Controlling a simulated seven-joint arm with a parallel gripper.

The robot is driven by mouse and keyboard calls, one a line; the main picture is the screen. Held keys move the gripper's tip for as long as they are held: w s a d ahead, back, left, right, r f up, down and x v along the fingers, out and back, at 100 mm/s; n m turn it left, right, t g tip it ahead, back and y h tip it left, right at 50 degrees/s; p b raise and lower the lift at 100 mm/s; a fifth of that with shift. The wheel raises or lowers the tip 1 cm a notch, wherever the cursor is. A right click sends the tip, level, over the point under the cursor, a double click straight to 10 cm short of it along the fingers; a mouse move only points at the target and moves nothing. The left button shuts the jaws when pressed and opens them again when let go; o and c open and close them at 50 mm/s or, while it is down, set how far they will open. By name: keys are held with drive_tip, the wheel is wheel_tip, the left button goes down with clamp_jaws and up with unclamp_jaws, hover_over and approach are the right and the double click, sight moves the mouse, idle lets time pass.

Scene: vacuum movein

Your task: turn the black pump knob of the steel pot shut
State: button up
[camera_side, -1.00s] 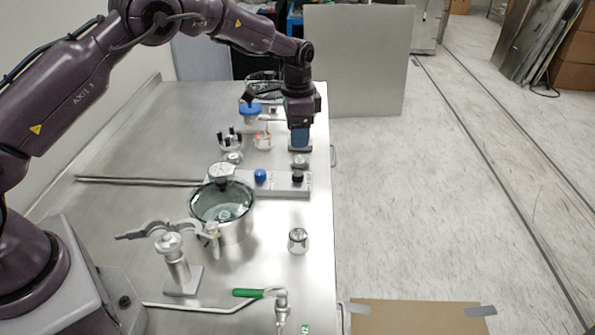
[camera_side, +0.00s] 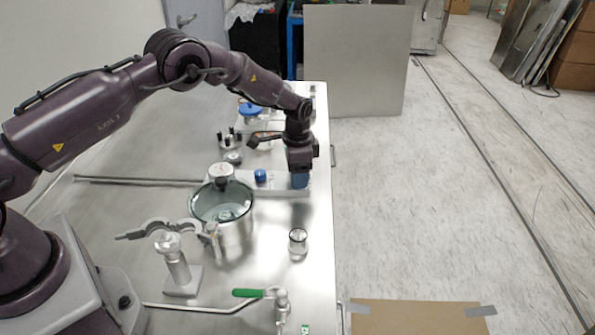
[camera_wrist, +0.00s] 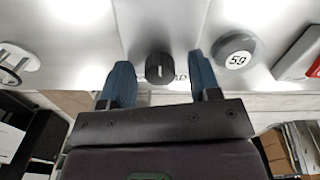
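The black pump knob (camera_wrist: 159,68) shows in the wrist view with a pale line on its face. It sits between the two blue fingers of my open gripper (camera_wrist: 163,80), with a gap on both sides. In the side view my gripper (camera_side: 300,181) points down over the right end of the grey valve block (camera_side: 275,190) and hides the black knob. The blue knob (camera_side: 260,175) stands on the same block, to the left. The steel pot (camera_side: 234,234) with a glass lid stands in front of the block.
A round gauge (camera_wrist: 236,50) is close right of the fingers in the wrist view. A clamp stand (camera_side: 176,262), a small steel jar (camera_side: 298,241) and a green-handled valve (camera_side: 250,293) stand nearer on the steel table. A dark lever (camera_side: 265,137) is behind the block.

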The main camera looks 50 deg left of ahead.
drive_tip(key=c, duration=0.9)
drive_tip(key=shift+n, duration=0.3)
drive_tip(key=n, duration=0.3)
drive_tip(key=shift+n, duration=0.3)
drive_tip(key=n, duration=1.3)
drive_tip(key=shift+r+n, duration=0.1)
drive_tip(key=shift+n, duration=0.3)
